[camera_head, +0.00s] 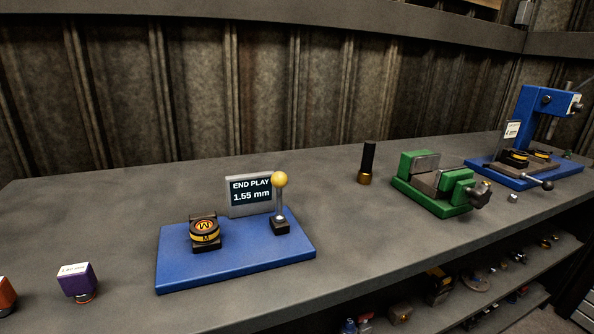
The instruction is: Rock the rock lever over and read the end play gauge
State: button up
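The rock lever (280,203) is a short grey rod with a yellow ball on top. It stands about upright from a small dark block at the right of a blue base plate (240,262). The end play gauge (250,196) is a grey-framed dark display behind it, reading "END PLAY 1.55 mm". A round black and yellow part (205,231) marked "M" sits in a dark holder at the left of the plate. My gripper is not in view.
A blue press (540,130) is at far right. A purple block (77,282) and a red block (6,295) are at left. Bench around the plate is clear; a shelf (490,285) holds parts below.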

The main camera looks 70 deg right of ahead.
aim_at(280, 179)
jog(key=z, duration=1.55)
jog(key=k, duration=0.15)
